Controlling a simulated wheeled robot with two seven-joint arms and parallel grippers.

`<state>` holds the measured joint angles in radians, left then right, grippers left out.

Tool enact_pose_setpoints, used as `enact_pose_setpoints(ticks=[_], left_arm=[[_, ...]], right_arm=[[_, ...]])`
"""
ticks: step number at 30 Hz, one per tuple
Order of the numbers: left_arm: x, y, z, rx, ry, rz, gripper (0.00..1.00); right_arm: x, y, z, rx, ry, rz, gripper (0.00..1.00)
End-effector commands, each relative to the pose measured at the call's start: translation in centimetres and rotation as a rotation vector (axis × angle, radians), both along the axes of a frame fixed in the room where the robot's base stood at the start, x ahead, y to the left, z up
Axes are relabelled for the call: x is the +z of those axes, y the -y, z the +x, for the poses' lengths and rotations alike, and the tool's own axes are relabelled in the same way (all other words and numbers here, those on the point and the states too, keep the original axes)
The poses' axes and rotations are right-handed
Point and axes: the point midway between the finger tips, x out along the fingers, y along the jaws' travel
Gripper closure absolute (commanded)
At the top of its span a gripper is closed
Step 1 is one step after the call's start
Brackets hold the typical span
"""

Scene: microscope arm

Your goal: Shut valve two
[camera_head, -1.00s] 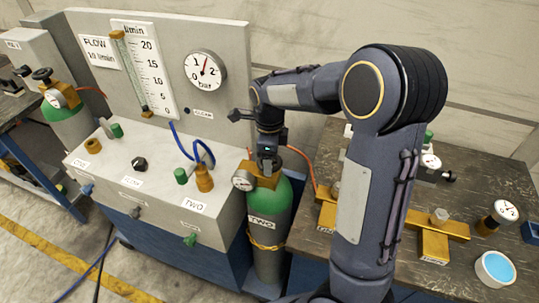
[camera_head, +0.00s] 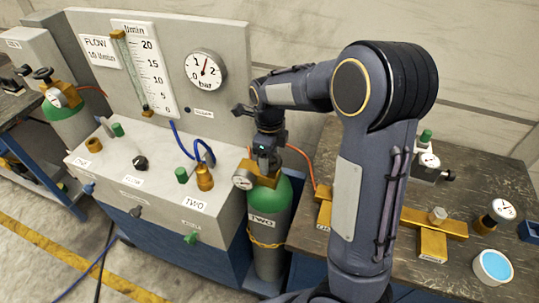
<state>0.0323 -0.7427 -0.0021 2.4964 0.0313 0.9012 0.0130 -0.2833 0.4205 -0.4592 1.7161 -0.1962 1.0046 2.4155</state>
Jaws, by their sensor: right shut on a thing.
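The green-topped grey cylinder labelled TWO (camera_head: 267,205) stands upright at the right end of the grey panel box, with a chain around it. A brass valve block (camera_head: 262,178) with a small round gauge (camera_head: 243,180) sits on its top. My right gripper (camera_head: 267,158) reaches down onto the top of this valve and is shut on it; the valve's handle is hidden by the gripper. My left gripper is not in view.
The grey panel (camera_head: 170,60) behind carries a flow tube (camera_head: 139,70) and a bar gauge (camera_head: 205,69). Another green cylinder (camera_head: 72,122) stands at the left. On the dark workbench (camera_head: 470,200) are brass fittings (camera_head: 432,244), a gauge (camera_head: 503,211) and a blue-filled dish (camera_head: 493,267).

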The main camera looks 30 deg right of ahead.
Motion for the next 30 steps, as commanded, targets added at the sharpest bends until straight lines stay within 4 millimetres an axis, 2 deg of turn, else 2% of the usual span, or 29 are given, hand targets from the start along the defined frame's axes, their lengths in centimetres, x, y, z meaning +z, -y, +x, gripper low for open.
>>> enact_pose_setpoints(ticks=[1, 5, 15, 17, 27, 30], left_arm=[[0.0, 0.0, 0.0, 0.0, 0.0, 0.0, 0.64], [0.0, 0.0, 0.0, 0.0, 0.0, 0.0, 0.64], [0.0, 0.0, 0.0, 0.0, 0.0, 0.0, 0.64], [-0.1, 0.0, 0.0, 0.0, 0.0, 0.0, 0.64], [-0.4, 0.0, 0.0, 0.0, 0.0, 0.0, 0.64], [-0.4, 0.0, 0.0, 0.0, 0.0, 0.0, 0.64]], right_arm=[[0.1, 0.1, 0.1, -0.006, 0.003, 0.0, 0.32], [0.1, 0.1, 0.1, -0.004, 0.002, 0.001, 0.15], [0.4, 0.0, 0.1, -0.001, 0.002, 0.001, 0.14], [1.0, 0.0, 0.1, 0.0, 0.004, 0.001, 0.14], [6.5, 0.0, 0.1, -0.001, 0.005, 0.0, 0.14], [7.4, 0.0, 0.1, -0.002, 0.004, 0.0, 0.14]])
